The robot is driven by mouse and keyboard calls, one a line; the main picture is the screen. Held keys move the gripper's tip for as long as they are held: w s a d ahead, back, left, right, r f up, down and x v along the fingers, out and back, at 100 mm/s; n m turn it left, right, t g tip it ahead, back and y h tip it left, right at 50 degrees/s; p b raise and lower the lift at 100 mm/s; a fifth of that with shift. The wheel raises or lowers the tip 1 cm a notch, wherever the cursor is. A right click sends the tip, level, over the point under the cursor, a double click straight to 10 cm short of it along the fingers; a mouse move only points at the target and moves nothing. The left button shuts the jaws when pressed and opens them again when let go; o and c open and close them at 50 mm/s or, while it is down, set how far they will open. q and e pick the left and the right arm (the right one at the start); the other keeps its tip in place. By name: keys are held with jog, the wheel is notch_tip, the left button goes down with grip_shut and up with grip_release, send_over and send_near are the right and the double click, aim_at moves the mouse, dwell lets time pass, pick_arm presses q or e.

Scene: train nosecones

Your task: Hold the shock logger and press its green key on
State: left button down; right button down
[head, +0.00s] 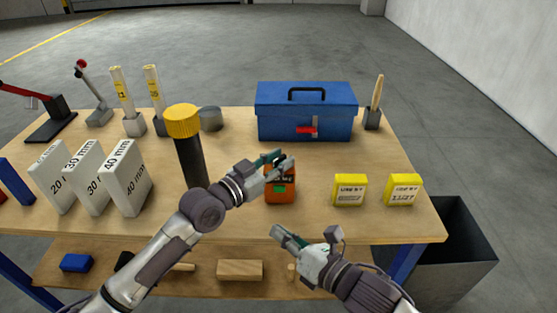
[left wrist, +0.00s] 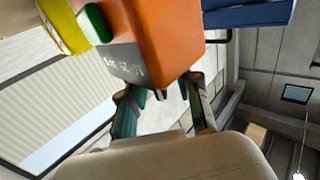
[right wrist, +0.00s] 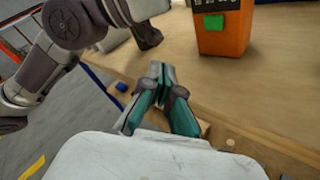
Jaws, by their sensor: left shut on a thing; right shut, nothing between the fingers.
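The shock logger is an orange box (head: 281,194) with a dark upper part and a green key (head: 279,188) on its front face. My left gripper (head: 273,163) is shut on its top; I cannot tell whether its base touches the table. In the left wrist view the orange body (left wrist: 165,35) and green key (left wrist: 97,22) show beyond the fingers. My right gripper (head: 278,234) is shut and empty, apart from the logger at the table's front edge. In the right wrist view its closed fingertips (right wrist: 161,70) are below and left of the orange body (right wrist: 222,42) and green key (right wrist: 213,22).
Two yellow labelled boxes (head: 350,190) stand right of the logger. A blue toolbox (head: 306,112) is behind it. A black cylinder with yellow cap (head: 183,121) and white gauge blocks (head: 126,178) stand left. A dark bin (head: 450,240) is beside the table.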

send_near(268, 190)
jog(key=shift+s+a+x, duration=0.15)
jog(key=shift+x, duration=0.9)
jog(key=shift+s+a+x, duration=0.1)
jog(key=shift+x, duration=1)
jog(key=shift+w, duration=0.15)
jog(key=shift+w, duration=0.5)
jog(key=shift+s, duration=0.1)
dwell(0.3)
jog(key=shift+s, duration=0.55)
